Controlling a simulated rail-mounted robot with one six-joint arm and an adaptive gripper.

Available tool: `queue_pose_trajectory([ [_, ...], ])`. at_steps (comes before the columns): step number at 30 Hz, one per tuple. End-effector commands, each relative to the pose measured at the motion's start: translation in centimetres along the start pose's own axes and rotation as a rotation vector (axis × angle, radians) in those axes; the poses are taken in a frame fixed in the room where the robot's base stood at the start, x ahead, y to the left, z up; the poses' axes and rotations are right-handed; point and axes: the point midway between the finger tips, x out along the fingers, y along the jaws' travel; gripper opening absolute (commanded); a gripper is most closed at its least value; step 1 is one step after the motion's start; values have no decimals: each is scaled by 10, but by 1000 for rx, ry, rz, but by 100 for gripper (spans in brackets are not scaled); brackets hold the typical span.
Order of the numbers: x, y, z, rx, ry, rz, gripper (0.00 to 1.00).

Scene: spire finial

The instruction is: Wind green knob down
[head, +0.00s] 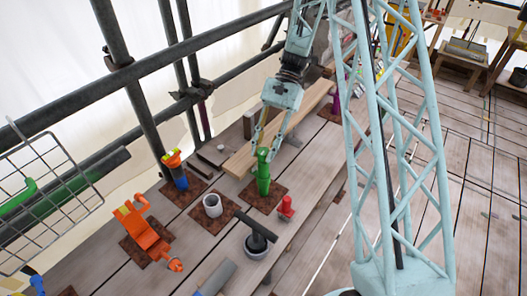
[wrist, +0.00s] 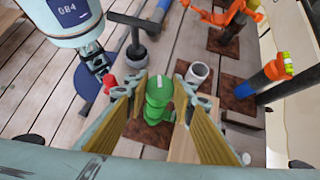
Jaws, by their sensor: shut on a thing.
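The green knob (head: 263,178) stands upright on a brown square plate (head: 273,203) on the plank deck. In the wrist view the green knob (wrist: 158,105) is in the middle of the picture, with a pale mark on its top. My gripper (head: 265,151) comes down on the knob from above. In the wrist view the fingers of my gripper (wrist: 158,84) lie on either side of the knob's top and are shut on it. The lower part of the knob is partly hidden by its own top in the wrist view.
A white cup (head: 212,206), a black T-handle (head: 258,232), a red knob (head: 286,207), an orange clamp (head: 146,235) and a blue post with an orange top (head: 175,167) stand nearby. A wooden board (head: 240,162) lies close behind the knob. Scaffold poles (head: 120,78) run along the left.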

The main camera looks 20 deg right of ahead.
Motion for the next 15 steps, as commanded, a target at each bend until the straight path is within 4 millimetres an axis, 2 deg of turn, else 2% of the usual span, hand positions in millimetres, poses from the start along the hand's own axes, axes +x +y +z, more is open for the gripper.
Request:
queue_pose_trajectory([
  [15, 1, 1, 0, 327, -1, -326, 12],
])
